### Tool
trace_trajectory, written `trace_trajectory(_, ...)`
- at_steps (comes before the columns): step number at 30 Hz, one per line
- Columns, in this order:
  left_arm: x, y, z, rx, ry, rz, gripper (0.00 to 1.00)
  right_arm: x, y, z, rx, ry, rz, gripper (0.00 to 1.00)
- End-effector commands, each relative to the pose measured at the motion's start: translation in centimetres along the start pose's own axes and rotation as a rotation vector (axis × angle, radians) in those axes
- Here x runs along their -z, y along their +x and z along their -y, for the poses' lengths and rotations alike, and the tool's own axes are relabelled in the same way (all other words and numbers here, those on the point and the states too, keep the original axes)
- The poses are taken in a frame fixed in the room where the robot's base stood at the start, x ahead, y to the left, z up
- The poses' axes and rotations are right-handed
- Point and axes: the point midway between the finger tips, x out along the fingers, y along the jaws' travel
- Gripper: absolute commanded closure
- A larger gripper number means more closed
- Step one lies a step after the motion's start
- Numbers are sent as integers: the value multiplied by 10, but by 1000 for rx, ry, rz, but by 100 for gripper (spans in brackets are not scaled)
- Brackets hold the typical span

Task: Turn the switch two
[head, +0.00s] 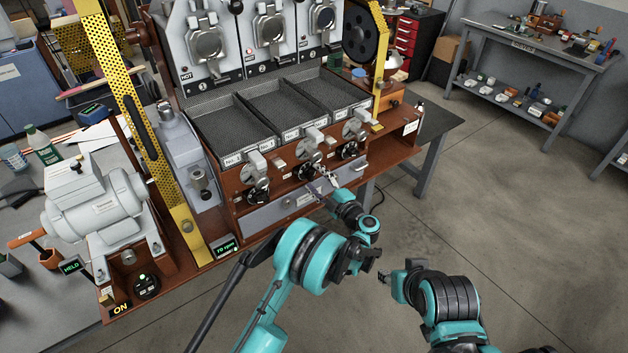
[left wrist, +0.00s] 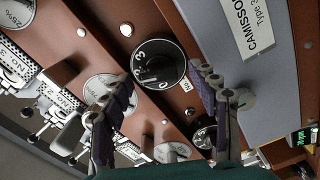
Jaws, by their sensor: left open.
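The roaster's front panel (head: 330,165) carries a row of round black switches below the mesh trays. My left gripper (left wrist: 160,100) is open, with one finger on each side of that switch in the picture. I cannot tell whether the fingers touch it. The number on its small label is cut off.
The left switch (head: 257,196) and right switch (head: 348,150) sit beside the middle one, with grey levers above. A grey drawer (head: 290,200) is below. A motor (head: 95,205) and yellow perforated guard (head: 130,100) stand left.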

Motion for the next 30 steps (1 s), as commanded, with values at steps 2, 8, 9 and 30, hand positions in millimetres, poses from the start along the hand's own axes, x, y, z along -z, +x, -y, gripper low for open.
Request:
trace_trajectory(2,0,7,0,0,0,-1,40,-1,2,0,0,0,0,60)
trace_trajectory(8,0,11,-1,-1,0,1,40,-1,2,0,0,0,0,60)
trace_trajectory(9,0,11,-1,-1,0,1,40,-1,2,0,0,0,0,60)
trace_trajectory(30,0,10,0,0,-58,0,90,-3,5,0,0,0,0,60)
